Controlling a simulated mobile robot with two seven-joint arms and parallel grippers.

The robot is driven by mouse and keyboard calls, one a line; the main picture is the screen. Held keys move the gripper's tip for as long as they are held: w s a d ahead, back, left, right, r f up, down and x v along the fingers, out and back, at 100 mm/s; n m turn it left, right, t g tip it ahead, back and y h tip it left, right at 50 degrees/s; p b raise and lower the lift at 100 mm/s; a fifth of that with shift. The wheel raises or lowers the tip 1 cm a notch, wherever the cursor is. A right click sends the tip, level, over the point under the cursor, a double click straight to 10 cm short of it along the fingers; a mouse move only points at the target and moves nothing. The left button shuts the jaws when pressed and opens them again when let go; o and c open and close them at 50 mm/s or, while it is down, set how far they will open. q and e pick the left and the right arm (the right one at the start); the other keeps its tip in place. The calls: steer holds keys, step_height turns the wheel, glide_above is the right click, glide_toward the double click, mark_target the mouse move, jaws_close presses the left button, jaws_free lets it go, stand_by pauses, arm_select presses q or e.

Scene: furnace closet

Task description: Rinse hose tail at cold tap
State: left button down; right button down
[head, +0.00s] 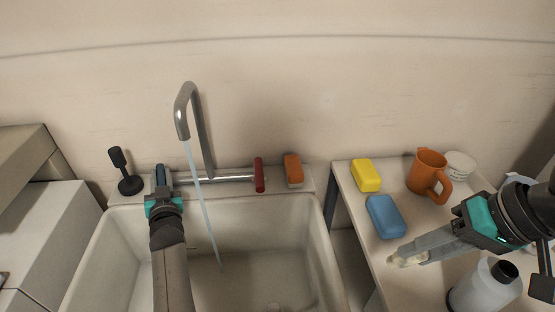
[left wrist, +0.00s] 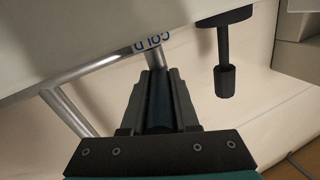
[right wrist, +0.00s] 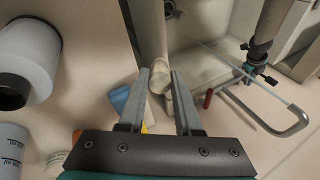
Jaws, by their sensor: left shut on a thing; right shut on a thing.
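A grey gooseneck spout (head: 187,105) stands at the back of the white sink (head: 325,235), and a thin water stream (head: 205,215) runs from it into the basin. My left gripper (head: 160,185) is shut on the blue cold tap handle (head: 160,173), at the left end of the tap bar; the handle shows dark between the fingers in the left wrist view (left wrist: 158,105). My right gripper (head: 402,258) is shut on a small cream piece, seemingly the hose tail (head: 394,261), above the right counter, apart from the water. The piece also shows at its fingertips in the right wrist view (right wrist: 181,82).
The counter (head: 350,195) at right holds a yellow sponge (head: 366,175), a blue sponge (head: 385,216), an orange mug (head: 425,170), a white tub (head: 460,165) and a dark-capped bottle (head: 485,290). A red tap handle (head: 259,175), orange block (head: 293,170) and black stand (head: 125,172) line the sink's back ledge.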

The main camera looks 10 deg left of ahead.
arm_select(q)
steer(key=shift+r, duration=0.1)
steer(key=c, duration=0.7)
jaws_free()
